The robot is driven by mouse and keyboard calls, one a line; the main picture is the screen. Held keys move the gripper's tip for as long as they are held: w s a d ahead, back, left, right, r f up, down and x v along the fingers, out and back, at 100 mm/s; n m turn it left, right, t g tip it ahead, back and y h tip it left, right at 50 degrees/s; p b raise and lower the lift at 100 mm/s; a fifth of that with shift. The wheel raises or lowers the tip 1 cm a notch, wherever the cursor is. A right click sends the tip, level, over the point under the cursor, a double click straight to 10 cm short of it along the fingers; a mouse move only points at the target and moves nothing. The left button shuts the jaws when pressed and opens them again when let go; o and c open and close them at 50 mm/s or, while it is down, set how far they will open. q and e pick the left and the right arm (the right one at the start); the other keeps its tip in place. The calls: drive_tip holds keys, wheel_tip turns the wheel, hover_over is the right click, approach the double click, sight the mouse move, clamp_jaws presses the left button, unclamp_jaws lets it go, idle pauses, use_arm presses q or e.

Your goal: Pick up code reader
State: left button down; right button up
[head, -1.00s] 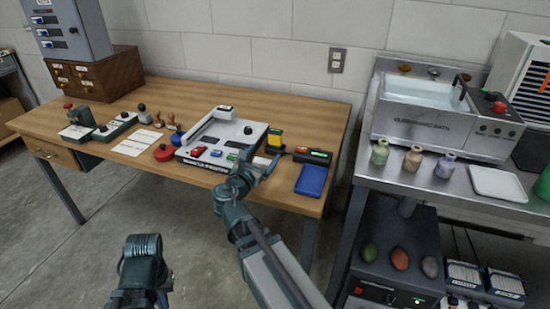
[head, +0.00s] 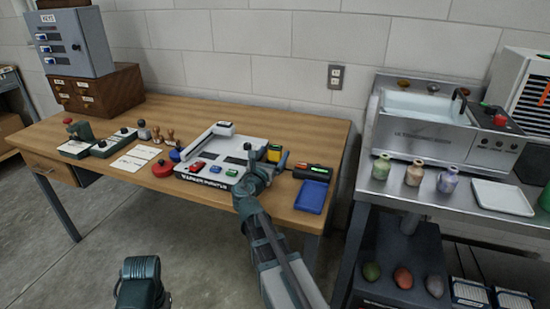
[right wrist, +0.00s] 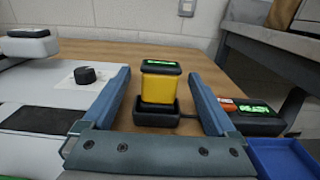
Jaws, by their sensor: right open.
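The code reader, a yellow block with a black top and a green screen, stands upright in a black cradle (right wrist: 157,117) in the right wrist view (right wrist: 159,89). In the head view the code reader (head: 274,153) is on the table, right of the white machine. My right gripper (head: 264,168) is open. In the right wrist view its two blue fingers (right wrist: 158,76) point forward on the left and right of the code reader, and a gap shows on each side. Only part of my left arm shows at the bottom of the head view; its gripper is out of sight.
The white machine (head: 236,150) with a knob lies left of the right gripper. A black device (head: 312,172) with a green display and a blue tray (head: 312,197) are to the right. A steel bench (head: 420,198) stands further right. Behind the cradle the table is clear.

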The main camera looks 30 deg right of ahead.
drive_tip(key=shift+w+d, duration=0.1)
drive_tip(key=x, duration=0.5)
drive_tip(key=shift+w+f, duration=0.1)
drive_tip(key=shift+f, duration=0.1)
use_arm(q)
drive_tip(key=shift+f, duration=0.25)
use_arm(e)
drive_tip(key=c, duration=1.4)
use_arm(q)
drive_tip(key=shift+r, duration=0.1)
use_arm(e)
drive_tip(key=shift+r, duration=0.1)
drive_tip(key=shift+c, duration=0.2)
